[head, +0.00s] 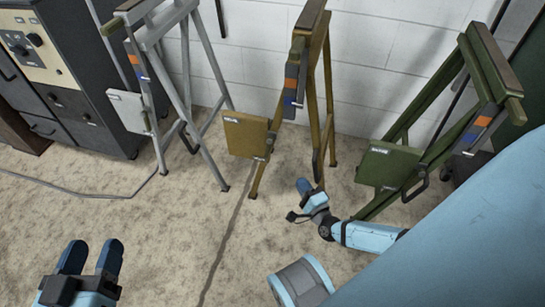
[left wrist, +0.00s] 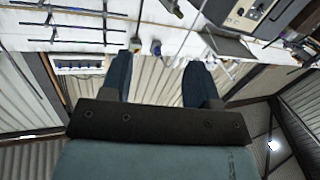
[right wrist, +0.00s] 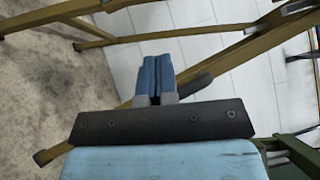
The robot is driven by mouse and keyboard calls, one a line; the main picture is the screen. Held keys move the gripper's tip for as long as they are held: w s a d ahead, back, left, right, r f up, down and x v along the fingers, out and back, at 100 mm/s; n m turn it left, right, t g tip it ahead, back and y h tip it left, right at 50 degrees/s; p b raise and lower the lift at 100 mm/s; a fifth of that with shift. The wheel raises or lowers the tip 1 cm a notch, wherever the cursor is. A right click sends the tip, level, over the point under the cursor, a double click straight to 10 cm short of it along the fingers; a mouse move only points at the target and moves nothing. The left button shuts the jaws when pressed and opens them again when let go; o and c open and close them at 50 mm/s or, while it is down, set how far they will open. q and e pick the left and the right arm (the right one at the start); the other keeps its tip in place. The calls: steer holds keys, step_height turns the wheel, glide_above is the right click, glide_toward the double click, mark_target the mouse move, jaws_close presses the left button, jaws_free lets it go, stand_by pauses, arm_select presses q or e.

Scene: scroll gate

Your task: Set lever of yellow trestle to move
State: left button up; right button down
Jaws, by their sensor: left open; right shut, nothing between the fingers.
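The yellow trestle (head: 310,20) stands in the middle of the head view against the white wall, with a square yellow plate (head: 246,135) on its side. An upright strip with orange and blue marks (head: 292,80) runs down from its top. A dark lever (head: 317,167) hangs low beside its right legs. My right gripper (head: 303,186) is shut and empty, just below this lever. In the right wrist view a dark lever (right wrist: 196,85) shows close beside and partly behind the shut fingers; contact cannot be told. My left gripper (head: 90,257) is open and empty above the floor.
A grey trestle (head: 180,80) stands to the left and a green trestle (head: 400,135) to the right, each with a plate and a dark lever. A dark cabinet (head: 60,80) stands far left. A cable lies on the carpet (head: 160,230). The floor in front is mostly clear.

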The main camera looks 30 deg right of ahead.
steer(key=b, duration=0.4)
glide_toward(268, 147)
steer(key=w+d+f, duration=0.3)
steer(key=w+d, duration=0.1)
steer(key=d, duration=0.1)
arm_select(q)
steer(key=w+m, duration=0.1)
steer(key=w+a+m+t+h+b, duration=0.1)
steer(key=m, duration=0.1)
steer(key=shift+a+r+t, duration=0.25)
steer(key=shift+r+t, duration=0.05)
steer(key=shift+r, duration=0.1)
arm_select(e)
steer(key=w+a, duration=0.1)
steer(key=w+a+r, duration=0.1)
steer(key=w+a, duration=0.1)
steer(key=shift+a, duration=0.1)
arm_select(q)
steer(key=shift+w, duration=0.1)
